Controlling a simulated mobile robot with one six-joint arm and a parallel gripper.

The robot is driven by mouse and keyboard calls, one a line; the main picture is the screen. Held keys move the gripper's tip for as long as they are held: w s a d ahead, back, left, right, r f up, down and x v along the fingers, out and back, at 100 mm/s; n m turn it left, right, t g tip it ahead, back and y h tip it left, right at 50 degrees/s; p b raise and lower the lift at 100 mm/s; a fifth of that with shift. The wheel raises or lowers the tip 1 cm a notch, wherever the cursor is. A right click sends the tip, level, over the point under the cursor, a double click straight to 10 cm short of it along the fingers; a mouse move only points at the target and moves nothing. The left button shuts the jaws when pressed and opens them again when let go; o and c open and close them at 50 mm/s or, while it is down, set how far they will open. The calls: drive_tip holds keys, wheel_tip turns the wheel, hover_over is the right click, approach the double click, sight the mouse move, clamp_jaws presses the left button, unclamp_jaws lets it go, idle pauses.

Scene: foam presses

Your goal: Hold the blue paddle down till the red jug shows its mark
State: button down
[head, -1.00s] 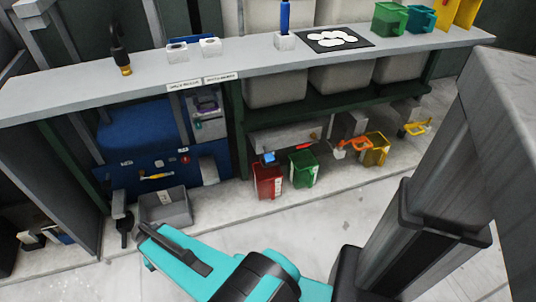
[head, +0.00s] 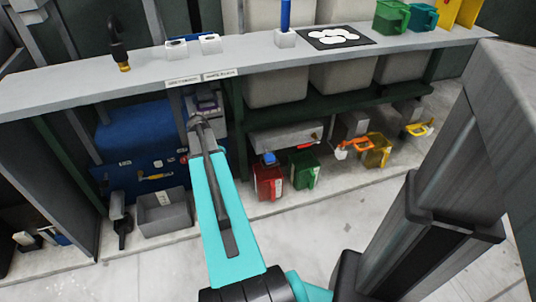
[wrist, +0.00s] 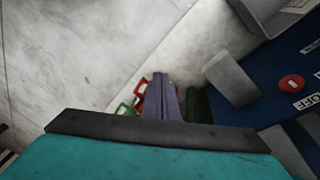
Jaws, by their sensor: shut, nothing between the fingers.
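The red jug (head: 268,182) stands on the floor below the bench, a pale strip on its right side. Its level and contents cannot be made out. The blue paddle (head: 268,158) is just above the jug's top, under a grey box. My gripper shows in the wrist view (wrist: 163,97) as two purple-grey fingers side by side, shut and empty. In the head view my teal arm reaches up to the left of the red jug, its end in front of the blue machine, apart from the paddle. A bit of the red jug (wrist: 141,88) shows beside my fingers in the wrist view.
A green jug (head: 304,172) and a yellow jug (head: 376,152) stand to the right, with red and orange paddles near them. A grey bin (head: 163,215) stands at left by the blue machine (head: 135,145). The bench top (head: 150,82) overhangs. The front floor is open.

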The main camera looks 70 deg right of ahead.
sight(268, 158)
drive_tip(key=s+d+r+m+h+b, duration=0.1)
drive_tip(key=s+d+r+m, duration=0.5)
drive_tip(key=s+d+r, duration=0.4)
drive_tip(key=s+d, duration=0.2)
drive_tip(key=d, duration=0.2)
drive_tip(key=shift+r+m, duration=0.3)
drive_tip(key=shift+r, duration=0.1)
drive_tip(key=shift+f, duration=0.1)
drive_tip(key=shift+b+x, duration=1.45)
drive_tip(key=shift+x, duration=3.5)
drive_tip(key=shift+s+a, duration=0.15)
drive_tip(key=shift+f, duration=1.4)
drive_tip(key=shift+a+f, duration=0.1)
drive_tip(key=shift+f, duration=0.05)
drive_tip(key=shift+a, duration=0.1)
